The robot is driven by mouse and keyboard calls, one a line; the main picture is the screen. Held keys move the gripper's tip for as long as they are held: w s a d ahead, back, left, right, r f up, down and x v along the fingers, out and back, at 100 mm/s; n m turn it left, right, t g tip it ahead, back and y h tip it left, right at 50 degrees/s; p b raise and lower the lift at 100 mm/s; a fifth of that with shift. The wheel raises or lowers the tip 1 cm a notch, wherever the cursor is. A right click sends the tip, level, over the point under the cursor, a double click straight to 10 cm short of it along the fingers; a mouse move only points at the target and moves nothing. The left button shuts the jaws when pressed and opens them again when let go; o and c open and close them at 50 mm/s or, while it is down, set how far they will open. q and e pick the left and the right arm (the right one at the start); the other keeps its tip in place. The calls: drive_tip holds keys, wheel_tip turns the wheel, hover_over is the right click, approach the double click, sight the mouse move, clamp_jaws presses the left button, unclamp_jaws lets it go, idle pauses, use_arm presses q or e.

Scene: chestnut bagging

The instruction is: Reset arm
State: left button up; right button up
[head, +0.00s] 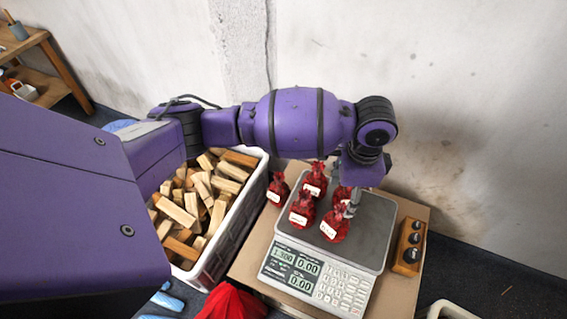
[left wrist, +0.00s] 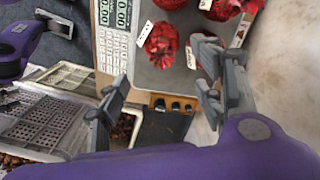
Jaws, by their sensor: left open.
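My left arm reaches in from the left in the head view and bends down over the scale. My left gripper (head: 351,208) points down among the red bags at the right of the scale's plate, partly hidden by my own wrist. In the left wrist view the left gripper (left wrist: 158,92) has its two fingers wide apart. A red bag (left wrist: 162,45) with a white label shows beyond the fingers, with nothing visibly clamped. Another red bag (head: 335,226) stands at the plate's front, close beside the fingers; whether they touch is unclear.
Several tied red bags, one at the back (head: 315,179), stand on the scale (head: 375,237), which rests on a cardboard box (head: 248,262). A white crate (head: 238,222) of wood blocks is left of it. A wooden block with dark knobs (head: 409,246) is right.

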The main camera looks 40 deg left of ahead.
use_arm(q)
drive_tip(key=shift+w+r, duration=0.1)
use_arm(e)
drive_tip(key=shift+s, duration=0.3)
